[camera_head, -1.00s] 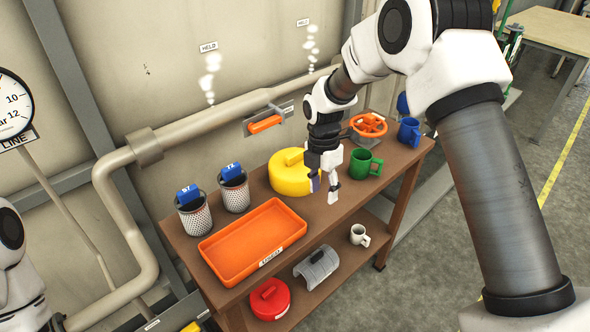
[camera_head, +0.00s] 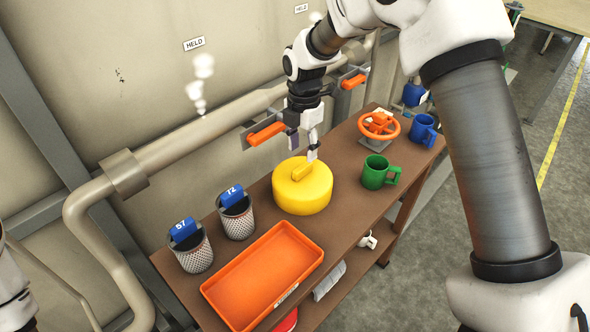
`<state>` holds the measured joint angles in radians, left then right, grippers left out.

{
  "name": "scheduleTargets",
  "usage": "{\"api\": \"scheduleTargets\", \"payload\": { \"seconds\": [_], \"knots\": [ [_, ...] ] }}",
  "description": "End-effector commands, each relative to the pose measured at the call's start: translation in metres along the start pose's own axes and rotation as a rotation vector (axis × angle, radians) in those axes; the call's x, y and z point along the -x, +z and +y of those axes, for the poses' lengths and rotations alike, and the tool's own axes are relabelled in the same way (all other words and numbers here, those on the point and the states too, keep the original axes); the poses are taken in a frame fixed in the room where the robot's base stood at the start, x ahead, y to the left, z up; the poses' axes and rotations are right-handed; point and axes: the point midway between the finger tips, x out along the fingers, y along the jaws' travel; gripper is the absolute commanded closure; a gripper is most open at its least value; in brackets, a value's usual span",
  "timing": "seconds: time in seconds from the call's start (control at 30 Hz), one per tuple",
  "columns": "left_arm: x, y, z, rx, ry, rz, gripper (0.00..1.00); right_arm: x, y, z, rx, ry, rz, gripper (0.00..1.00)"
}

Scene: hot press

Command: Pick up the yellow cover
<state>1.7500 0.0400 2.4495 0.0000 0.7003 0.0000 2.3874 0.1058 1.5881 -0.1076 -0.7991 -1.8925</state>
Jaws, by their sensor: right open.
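The yellow cover (camera_head: 301,193) is a round, thick lid with a bar handle on top. It sits on the brown table behind the orange tray and left of the green mug. My right gripper (camera_head: 303,153) hangs just above the cover, fingers pointing down near its handle. It is open, with nothing between its fingers. I cannot tell whether a fingertip touches the handle. My left gripper is out of the picture; only part of my left arm shows at the left edge.
An orange tray (camera_head: 228,292) and two mesh cups, one (camera_head: 191,249) and another (camera_head: 236,217), with blue tags stand left. A green mug (camera_head: 377,173), orange valve wheel (camera_head: 379,125) and blue mug (camera_head: 424,130) stand right. Pipes with orange levers (camera_head: 267,134) run behind.

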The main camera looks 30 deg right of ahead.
Motion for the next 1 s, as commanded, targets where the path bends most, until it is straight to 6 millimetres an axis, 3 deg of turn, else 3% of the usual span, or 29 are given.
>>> {"api": "scheduleTargets", "payload": {
  "seconds": [0.4, 0.6, 0.63, 0.77, 1.0],
  "knots": [
    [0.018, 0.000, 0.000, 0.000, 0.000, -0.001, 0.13, -0.062, -0.002, 0.002, 0.000, -0.002, 0.001, 0.52],
    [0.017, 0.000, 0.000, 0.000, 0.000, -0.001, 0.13, -0.066, -0.002, 0.002, 0.000, 0.000, 0.000, 0.52],
    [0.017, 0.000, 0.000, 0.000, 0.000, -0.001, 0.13, -0.066, -0.002, 0.002, 0.000, 0.000, 0.000, 0.56],
    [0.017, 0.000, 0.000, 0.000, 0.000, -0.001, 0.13, -0.065, -0.002, 0.002, 0.000, 0.000, 0.000, 1.00],
    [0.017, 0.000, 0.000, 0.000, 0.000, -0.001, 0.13, -0.066, -0.002, 0.002, 0.000, 0.000, 0.000, 1.00]
  ]
}}
